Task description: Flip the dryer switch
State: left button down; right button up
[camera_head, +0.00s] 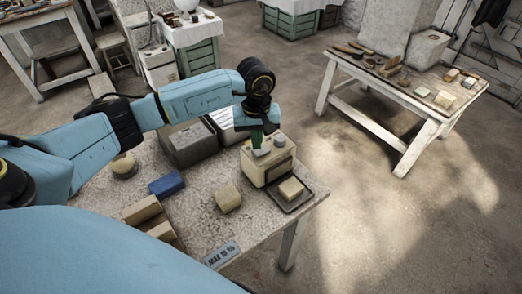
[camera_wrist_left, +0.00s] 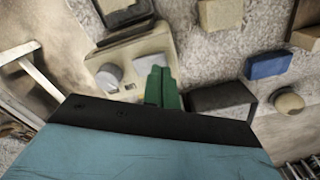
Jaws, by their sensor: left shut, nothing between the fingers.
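The dryer appears to be the cream box-shaped device (camera_head: 268,165) near the right end of the work table. In the left wrist view its cream top (camera_wrist_left: 158,44) carries a round grey knob (camera_wrist_left: 108,76) and a grey piece partly behind my fingers. I cannot tell which part is the switch. My left gripper (camera_head: 257,146) points down over the dryer's top, its green fingers shut and empty. The fingers also show in the left wrist view (camera_wrist_left: 160,84), right beside the grey piece; whether they touch it is unclear. My right gripper is not in view.
A dark tray (camera_head: 299,198) with a pale block sits in front of the dryer. A grey box (camera_head: 188,146), blue block (camera_head: 166,184), tan block (camera_head: 228,197) and round-topped piece (camera_head: 124,165) share the table (camera_head: 205,230). Open floor lies to the right, before another table (camera_head: 395,85).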

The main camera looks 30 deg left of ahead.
pick_arm(q)
jog(key=shift+f+b, duration=0.95)
jog(key=shift+f, duration=0.1)
dwell(0.7)
jog(key=shift+r+p, duration=0.5)
jog(key=shift+r, duration=0.35)
jog(key=shift+r+p, duration=1.4)
jog(key=shift+r, duration=1.3)
